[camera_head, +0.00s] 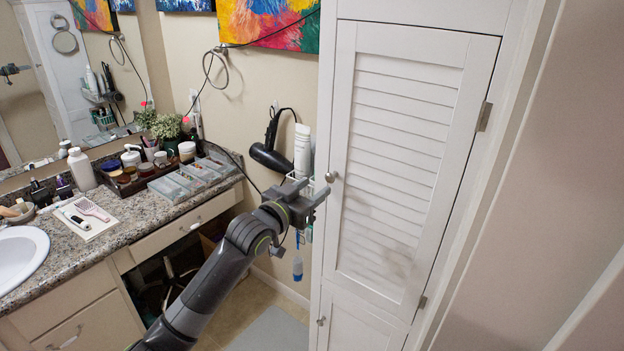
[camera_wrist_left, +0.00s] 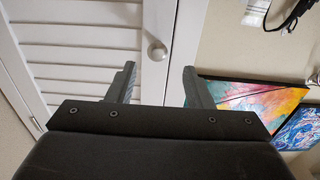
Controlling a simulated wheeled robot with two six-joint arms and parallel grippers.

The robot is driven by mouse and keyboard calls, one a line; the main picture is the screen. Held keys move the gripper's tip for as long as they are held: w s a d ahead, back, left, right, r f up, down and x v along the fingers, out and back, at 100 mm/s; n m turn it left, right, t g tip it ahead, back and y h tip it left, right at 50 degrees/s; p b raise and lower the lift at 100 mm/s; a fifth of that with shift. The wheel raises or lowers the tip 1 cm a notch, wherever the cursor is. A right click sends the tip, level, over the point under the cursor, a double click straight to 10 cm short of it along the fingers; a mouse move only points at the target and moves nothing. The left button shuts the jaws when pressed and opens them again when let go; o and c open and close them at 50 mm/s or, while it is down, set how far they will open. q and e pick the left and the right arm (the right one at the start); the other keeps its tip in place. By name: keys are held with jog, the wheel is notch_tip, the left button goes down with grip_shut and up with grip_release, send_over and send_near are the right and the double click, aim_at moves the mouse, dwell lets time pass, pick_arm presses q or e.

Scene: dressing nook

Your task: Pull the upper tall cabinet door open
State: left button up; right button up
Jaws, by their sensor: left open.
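The upper tall cabinet door (camera_head: 395,150) is white and louvered, and it is shut in its frame. Its round knob (camera_head: 331,177) is on the door's left edge, and the hinges are on the right. My left gripper (camera_head: 316,192) is open and empty, just below and left of the knob in the head view. In the left wrist view the knob (camera_wrist_left: 157,51) shows beyond the open fingers (camera_wrist_left: 160,88), between their tips and apart from them. The louvered door (camera_wrist_left: 75,50) fills the left of that view. My right gripper is in neither view.
A lower cabinet door (camera_head: 350,325) with its own knob is below. A hair dryer (camera_head: 271,150) and a wire caddy hang on the wall left of the cabinet. A granite counter (camera_head: 120,222) with toiletries and a sink stands at left. The floor before the cabinet holds a grey mat (camera_head: 270,331).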

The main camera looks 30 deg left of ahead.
aim_at(328, 178)
pick_arm(q)
jog(key=shift+w+d, duration=0.15)
jog(key=shift+w, duration=1.1)
jog(key=shift+w+d, duration=0.15)
jog(key=shift+w, duration=1.1)
jog(key=shift+d, duration=0.15)
grip_shut()
